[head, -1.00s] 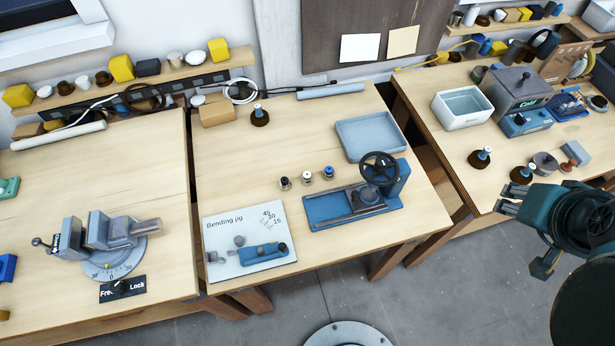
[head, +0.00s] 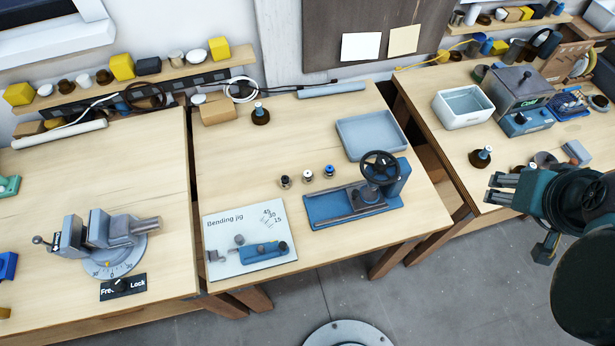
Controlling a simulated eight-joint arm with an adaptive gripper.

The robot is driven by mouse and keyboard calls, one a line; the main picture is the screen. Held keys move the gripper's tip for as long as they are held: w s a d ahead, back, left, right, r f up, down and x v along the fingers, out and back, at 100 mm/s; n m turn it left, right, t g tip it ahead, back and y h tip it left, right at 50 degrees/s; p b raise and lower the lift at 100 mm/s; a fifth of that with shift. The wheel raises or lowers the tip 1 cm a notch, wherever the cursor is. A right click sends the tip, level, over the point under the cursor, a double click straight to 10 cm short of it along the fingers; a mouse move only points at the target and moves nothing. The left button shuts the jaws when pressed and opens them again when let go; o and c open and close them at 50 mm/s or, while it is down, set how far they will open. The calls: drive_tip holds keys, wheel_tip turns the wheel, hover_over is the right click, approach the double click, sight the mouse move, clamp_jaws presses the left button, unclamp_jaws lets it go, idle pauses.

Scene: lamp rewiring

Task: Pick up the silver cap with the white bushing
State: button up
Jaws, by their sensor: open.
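Three small caps stand in a short row on the middle bench, behind the bending press. The middle cap (head: 307,175) has a white top and a silvery body, and looks like the silver cap with the white bushing. To its left is a cap with a dark top (head: 285,182), and to its right one with a blue top (head: 328,170). All three are small in the view, so fine detail is unclear. My gripper (head: 496,189) is open and empty at the right, by the front of the right bench, far from the caps.
A blue press with a handwheel (head: 352,204) stands just in front of the caps. A blue tray (head: 350,137) lies behind it to the right. A bending jig board (head: 225,228) is at front left. Bare bench surrounds the caps' left and back.

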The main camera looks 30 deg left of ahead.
drive_tip(key=w+a+f+n+g, duration=0.1)
drive_tip(key=w+a+f+n, duration=0.4)
drive_tip(key=a, duration=0.6)
drive_tip(key=w+a+f+n+g, duration=0.1)
drive_tip(key=w+a+n, duration=0.1)
drive_tip(key=a+n, duration=0.65)
drive_tip(key=w+a+f+n+g, duration=0.1)
drive_tip(key=w+a+f+n, duration=0.3)
drive_tip(key=a, duration=0.8)
drive_tip(key=n+g+h+b, duration=0.1)
drive_tip(key=n+h+b, duration=0.3)
drive_tip(key=n, duration=0.1)
approach(308, 177)
drive_tip(key=w+f, duration=0.2)
drive_tip(key=shift+s+d+r, duration=0.1)
drive_tip(key=shift+s+r, duration=0.1)
drive_tip(key=shift+x, duration=1.35)
